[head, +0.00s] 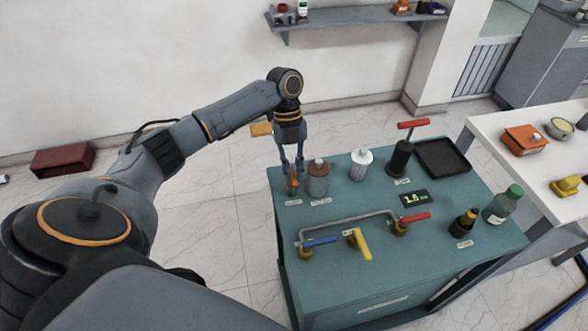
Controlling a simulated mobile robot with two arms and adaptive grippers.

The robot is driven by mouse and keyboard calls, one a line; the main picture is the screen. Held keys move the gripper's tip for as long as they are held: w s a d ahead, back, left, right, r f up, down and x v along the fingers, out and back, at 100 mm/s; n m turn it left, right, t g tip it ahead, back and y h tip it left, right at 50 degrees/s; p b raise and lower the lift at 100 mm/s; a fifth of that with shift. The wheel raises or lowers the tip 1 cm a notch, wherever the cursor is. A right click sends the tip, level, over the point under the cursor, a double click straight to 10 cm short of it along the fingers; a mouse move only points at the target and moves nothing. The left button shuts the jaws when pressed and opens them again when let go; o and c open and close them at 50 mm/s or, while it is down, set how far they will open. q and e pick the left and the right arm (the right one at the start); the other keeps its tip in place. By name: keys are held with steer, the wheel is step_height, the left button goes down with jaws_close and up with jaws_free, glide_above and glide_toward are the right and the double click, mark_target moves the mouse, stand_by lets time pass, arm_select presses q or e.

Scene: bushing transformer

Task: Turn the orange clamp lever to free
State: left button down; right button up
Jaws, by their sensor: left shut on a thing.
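The orange clamp lever (294,183) is at the back left corner of the teal bench (400,285), small and partly hidden by the fingers. My left gripper (292,172) reaches down from above and is shut on the lever. The exact angle of the lever is hard to tell at this size. A label lies on the bench in front of it. My right gripper is not in view.
A brown canister (317,178) stands close to the right of my left gripper. Farther right are a white ribbed part (360,165), a black cylinder (400,160) with a red T-handle and a black tray (442,157). Blue (320,242), yellow (363,245) and red (415,217) handles sit in front.

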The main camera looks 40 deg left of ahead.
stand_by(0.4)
arm_select(q)
steer(key=c, duration=1.3)
jaws_free()
steer(key=v, duration=1.2)
steer(key=shift+s+f, duration=0.1)
